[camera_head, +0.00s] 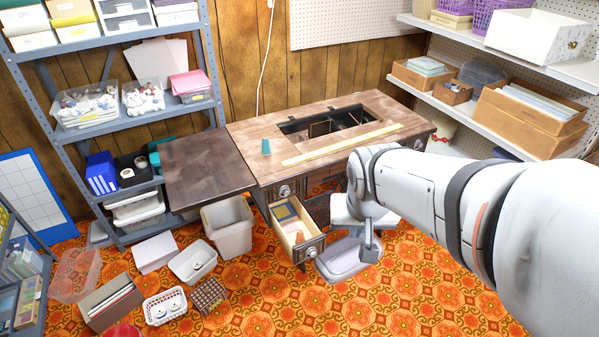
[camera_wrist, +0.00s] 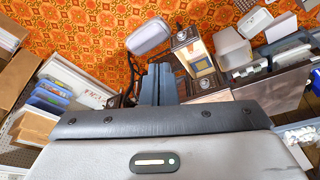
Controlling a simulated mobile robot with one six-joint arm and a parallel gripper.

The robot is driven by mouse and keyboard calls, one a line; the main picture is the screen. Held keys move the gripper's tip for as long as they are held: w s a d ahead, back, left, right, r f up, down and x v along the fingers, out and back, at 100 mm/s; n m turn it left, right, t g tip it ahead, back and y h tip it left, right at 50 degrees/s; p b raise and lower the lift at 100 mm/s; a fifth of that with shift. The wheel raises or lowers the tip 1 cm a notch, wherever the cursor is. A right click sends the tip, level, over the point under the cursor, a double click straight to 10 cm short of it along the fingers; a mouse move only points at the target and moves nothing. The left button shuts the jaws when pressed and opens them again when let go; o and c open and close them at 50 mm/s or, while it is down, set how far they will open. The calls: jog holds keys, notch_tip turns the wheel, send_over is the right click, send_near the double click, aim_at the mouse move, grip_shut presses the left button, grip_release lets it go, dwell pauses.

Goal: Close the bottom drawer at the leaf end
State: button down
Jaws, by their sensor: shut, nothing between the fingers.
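The sewing table (camera_head: 245,135) has its dark leaf (camera_head: 205,165) raised at the left end. Below that end, the bottom drawer (camera_head: 312,247) is pulled out, with a knob on its front and coloured flat items inside. The drawer above it (camera_head: 284,190) looks shut. The open drawer also shows in the wrist view (camera_wrist: 181,37), right of centre. My gripper (camera_wrist: 159,68) is shut and empty, to the left of the open drawer in the wrist view and apart from it.
A grey treadle-like plate (camera_head: 340,264) sits low just right of the drawer. A grey bin (camera_head: 229,232) stands left of it under the leaf. A white basin (camera_head: 192,262), a basket (camera_head: 165,306) and a file box (camera_head: 110,303) lie on the floor. Patterned floor in front is clear.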

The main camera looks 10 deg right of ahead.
jog(key=w+d+f+m+t+b, duration=0.2)
jog(key=w+d+f+m+b, duration=0.15)
jog(key=w+f, duration=0.45)
jog(key=m+t+y+b, duration=0.4)
jog(key=m+b, duration=0.5)
jog(key=b, duration=0.4)
send_near(315, 242)
jog(key=x, duration=0.5)
jog(key=shift+s+f, duration=0.25)
jog(key=shift+w+a, duration=0.15)
jog(key=shift+w, duration=0.45)
